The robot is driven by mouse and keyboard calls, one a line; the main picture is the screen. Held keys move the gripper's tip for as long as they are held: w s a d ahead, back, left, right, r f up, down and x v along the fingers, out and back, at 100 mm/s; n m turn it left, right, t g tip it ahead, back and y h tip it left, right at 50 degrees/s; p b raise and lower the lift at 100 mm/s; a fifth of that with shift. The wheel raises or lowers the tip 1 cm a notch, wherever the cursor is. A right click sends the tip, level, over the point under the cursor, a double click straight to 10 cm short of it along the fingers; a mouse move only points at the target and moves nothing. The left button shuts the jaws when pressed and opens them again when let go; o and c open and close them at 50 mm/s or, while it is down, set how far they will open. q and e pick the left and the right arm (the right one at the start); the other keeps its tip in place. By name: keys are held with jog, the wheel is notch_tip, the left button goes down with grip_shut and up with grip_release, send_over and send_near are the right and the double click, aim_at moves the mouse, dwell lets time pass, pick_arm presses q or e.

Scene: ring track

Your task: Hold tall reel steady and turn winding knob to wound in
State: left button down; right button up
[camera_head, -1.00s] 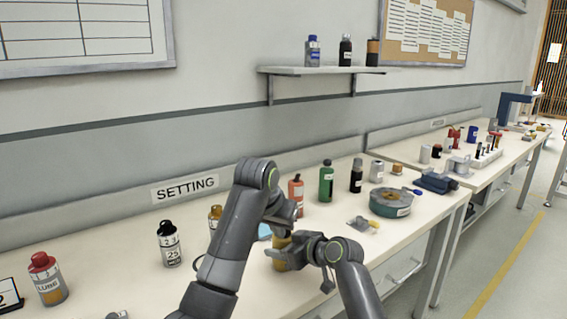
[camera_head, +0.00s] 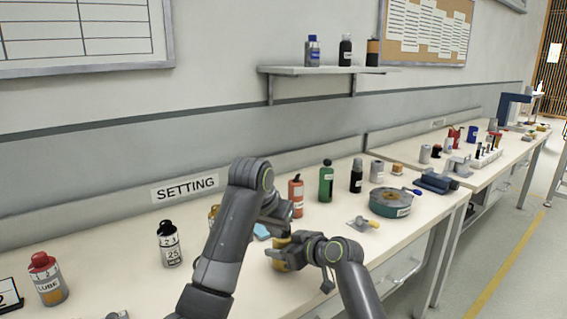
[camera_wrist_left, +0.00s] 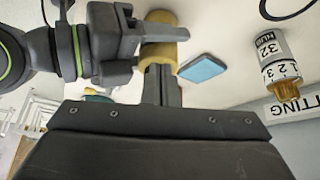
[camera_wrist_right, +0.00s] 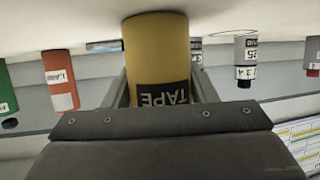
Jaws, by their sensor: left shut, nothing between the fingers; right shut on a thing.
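The tall reel, a tan-yellow cylinder labelled TAPE (camera_wrist_right: 155,55), stands upright on the bench. It shows partly in the head view (camera_head: 277,262) and in the left wrist view (camera_wrist_left: 158,54). My right gripper (camera_wrist_right: 160,90) is shut around its side. My left gripper (camera_wrist_left: 165,75) is shut and empty, with its fingertips close to the reel's end; I cannot tell whether they touch. My arms hide most of the reel in the head view (camera_head: 285,228). I cannot make out the winding knob in any view.
A flat blue pad (camera_wrist_left: 202,68) lies beside the reel. A round green-grey tin (camera_head: 390,203) is to the right. The bench front is mostly clear.

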pick_arm(q)
notch_tip(320, 180, up, 6)
jog(key=shift+f, duration=0.1)
dwell(0.4)
pick_arm(e)
jog(key=o, duration=1.2)
jog(key=shift+d, duration=0.1)
